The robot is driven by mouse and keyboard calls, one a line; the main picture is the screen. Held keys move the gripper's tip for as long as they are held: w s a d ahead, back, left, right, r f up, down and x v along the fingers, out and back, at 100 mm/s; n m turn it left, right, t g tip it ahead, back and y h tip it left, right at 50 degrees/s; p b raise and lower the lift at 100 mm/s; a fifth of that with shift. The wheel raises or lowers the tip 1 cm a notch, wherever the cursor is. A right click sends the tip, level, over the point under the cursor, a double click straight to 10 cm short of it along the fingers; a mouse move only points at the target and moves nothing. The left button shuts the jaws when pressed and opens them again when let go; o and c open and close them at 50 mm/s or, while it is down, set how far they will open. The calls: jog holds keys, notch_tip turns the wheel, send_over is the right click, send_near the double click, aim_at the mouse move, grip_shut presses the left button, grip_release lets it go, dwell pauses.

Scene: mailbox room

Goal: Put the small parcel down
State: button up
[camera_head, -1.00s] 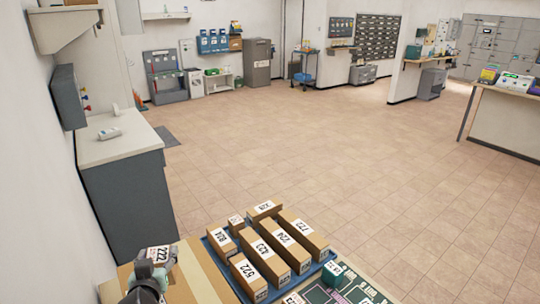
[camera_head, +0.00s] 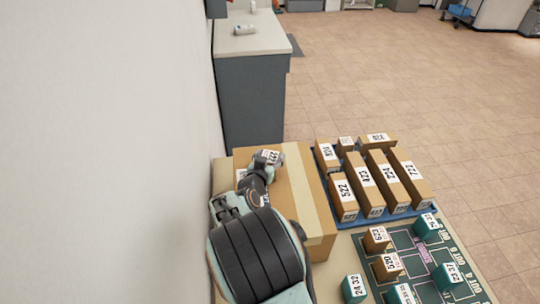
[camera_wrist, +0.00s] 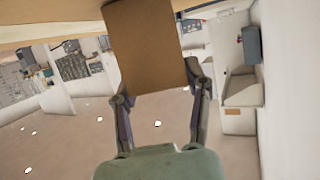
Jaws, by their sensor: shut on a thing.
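The small parcel (camera_head: 268,156) is a brown box with a white number label, only partly visible in the head view. My gripper (camera_head: 262,168) is shut on it, at the left part of a large taped carton (camera_head: 312,205). I cannot tell whether the parcel touches the carton's top. In the wrist view the parcel's plain brown face (camera_wrist: 145,45) sits between the two fingers of my gripper (camera_wrist: 155,82). My arm hides part of the carton.
A blue tray (camera_head: 376,219) with several numbered brown boxes stands right of the carton. A dark green mat (camera_head: 412,265) with small teal and brown boxes lies in front of it. A white wall (camera_head: 120,120) is close on the left; a grey cabinet (camera_head: 250,100) stands behind.

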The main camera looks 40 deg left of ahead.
jog(key=o, duration=1.2)
jog(key=shift+f, duration=0.1)
